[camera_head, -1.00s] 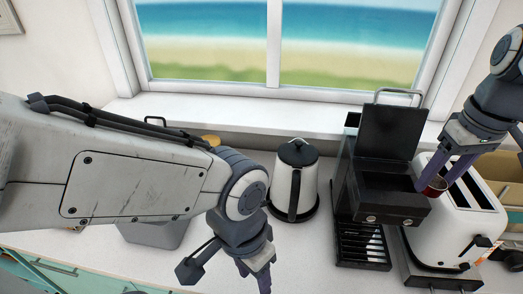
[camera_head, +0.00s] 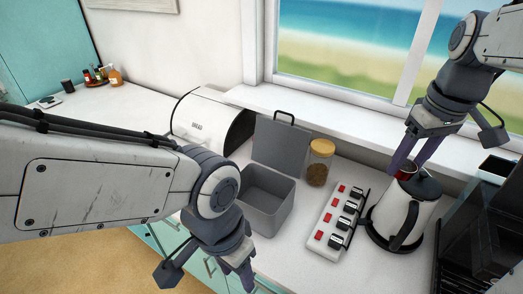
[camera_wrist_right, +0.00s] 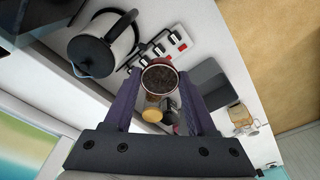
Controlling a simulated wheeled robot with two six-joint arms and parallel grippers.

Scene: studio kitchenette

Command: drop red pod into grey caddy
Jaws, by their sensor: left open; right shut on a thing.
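A white kettle (camera_head: 391,213) stands below the right gripper. Between it and the caddy are a switched power strip (camera_head: 337,222) and a jar with a yellow lid (camera_head: 319,165). A bread bin (camera_head: 205,122) is behind left. A dark coffee machine (camera_head: 478,235) is at right.

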